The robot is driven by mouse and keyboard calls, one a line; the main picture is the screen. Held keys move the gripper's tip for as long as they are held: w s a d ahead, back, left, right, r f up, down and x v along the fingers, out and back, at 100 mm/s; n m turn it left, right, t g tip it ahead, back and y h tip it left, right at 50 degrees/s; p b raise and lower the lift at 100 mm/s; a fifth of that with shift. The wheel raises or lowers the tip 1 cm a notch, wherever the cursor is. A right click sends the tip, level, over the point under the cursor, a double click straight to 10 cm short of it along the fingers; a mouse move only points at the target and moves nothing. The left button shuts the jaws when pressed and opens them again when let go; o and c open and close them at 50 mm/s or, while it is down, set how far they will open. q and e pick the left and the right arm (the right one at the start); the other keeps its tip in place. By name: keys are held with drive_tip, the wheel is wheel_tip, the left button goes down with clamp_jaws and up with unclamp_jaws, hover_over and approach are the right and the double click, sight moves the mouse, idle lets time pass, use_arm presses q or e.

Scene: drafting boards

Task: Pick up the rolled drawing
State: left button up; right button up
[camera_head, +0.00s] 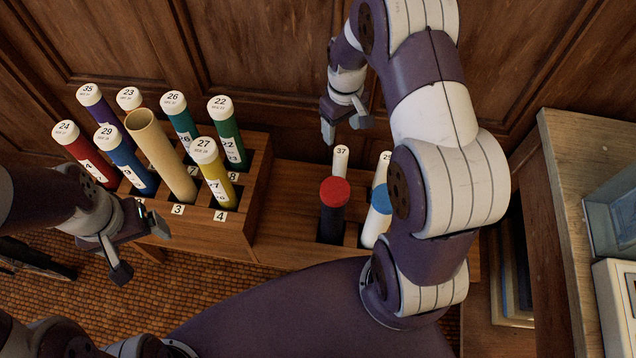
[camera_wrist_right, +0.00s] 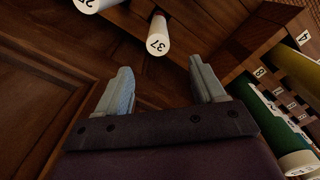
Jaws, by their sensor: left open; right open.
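A slim white roll marked 37 (camera_head: 340,160) stands upright in the right part of the wooden rack, behind a dark tube with a red cap (camera_head: 334,205). A white roll marked 25 (camera_head: 386,168) stands to its right, partly hidden by my arm. My right gripper (camera_head: 346,125) is open and empty, above and behind roll 37. In the right wrist view, roll 37 (camera_wrist_right: 158,36) lies beyond the gap between the open fingers (camera_wrist_right: 163,85), apart from them. My left gripper (camera_head: 136,244) is open and empty at the left, in front of the rack.
The rack's left block (camera_head: 258,185) holds several coloured tubes with numbered white caps and an open brown cardboard tube (camera_head: 160,155). A blue-capped white tube (camera_head: 377,215) stands beside the red-capped one. A wooden panel wall stands close behind. A cabinet (camera_head: 560,190) is at the right.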

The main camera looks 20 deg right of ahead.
sight(342, 152)
wheel_tip(342, 152, down, 6)
drive_tip(key=shift+s+d+b, duration=0.1)
drive_tip(key=shift+s+b, duration=0.05)
drive_tip(key=shift+b, duration=0.35)
drive_tip(key=shift+f, duration=0.4)
drive_tip(key=f, duration=0.3)
drive_tip(key=f+b, duration=0.1)
drive_tip(key=shift+s+d+f, duration=0.1)
drive_tip(key=shift+s+f, duration=0.15)
drive_tip(key=shift+f, duration=0.15)
drive_tip(key=shift+w+f, duration=0.1)
drive_tip(key=shift+f, duration=0.2)
drive_tip(key=shift+r, duration=0.1)
drive_tip(key=shift+c, duration=0.4)
clamp_jaws()
